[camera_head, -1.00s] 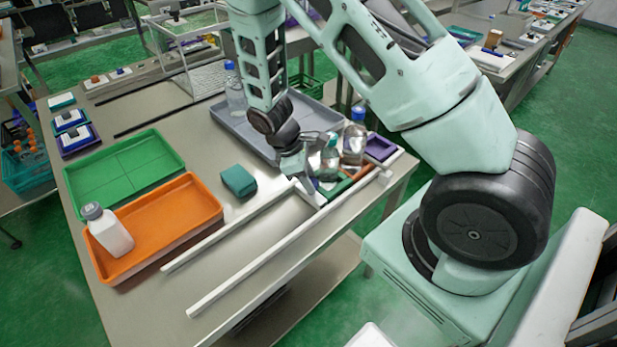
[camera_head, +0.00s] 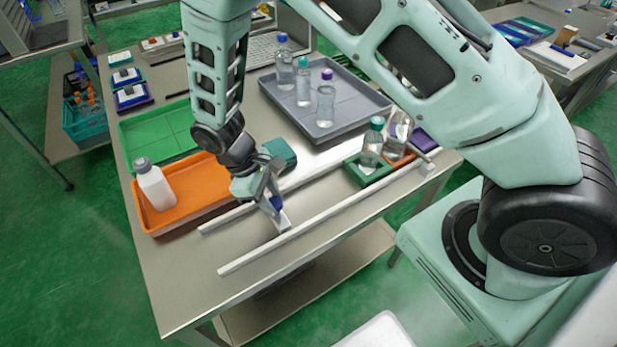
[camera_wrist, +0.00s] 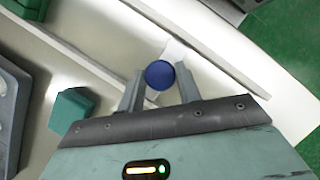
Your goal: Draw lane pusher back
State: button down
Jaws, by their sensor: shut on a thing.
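The lane is a near white rail (camera_head: 330,214) and a far white rail (camera_head: 312,177) on the table. The lane pusher (camera_head: 283,220), a white block with a blue knob (camera_wrist: 159,75), is between the rails near their left end. My gripper (camera_head: 271,198) is shut on the blue knob from above; in the wrist view the knob is between both fingers, with part of the white pusher (camera_wrist: 178,50) beyond it. A teal-capped bottle (camera_head: 372,148) stands in a green sleeve (camera_head: 371,180) toward the right end, well apart from the pusher.
Another bottle (camera_head: 398,130) and a purple piece (camera_head: 425,139) are at the lane's right end. A teal block (camera_head: 281,151) lies behind the far rail. An orange tray (camera_head: 202,190) holds a white bottle (camera_head: 155,186). A grey tray (camera_head: 345,124) holds clear bottles.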

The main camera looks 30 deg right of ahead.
jog(key=a, duration=1)
jog(key=a+b, duration=0.1)
jog(key=a, duration=0.4)
jog(key=shift+s, duration=0.3)
jog(key=c, duration=1)
grip_release()
jog(key=shift+w+r, duration=0.15)
jog(key=shift+r, duration=0.1)
jog(key=b+v, duration=0.3)
jog(key=v, duration=1.4)
jog(key=shift+d, duration=0.1)
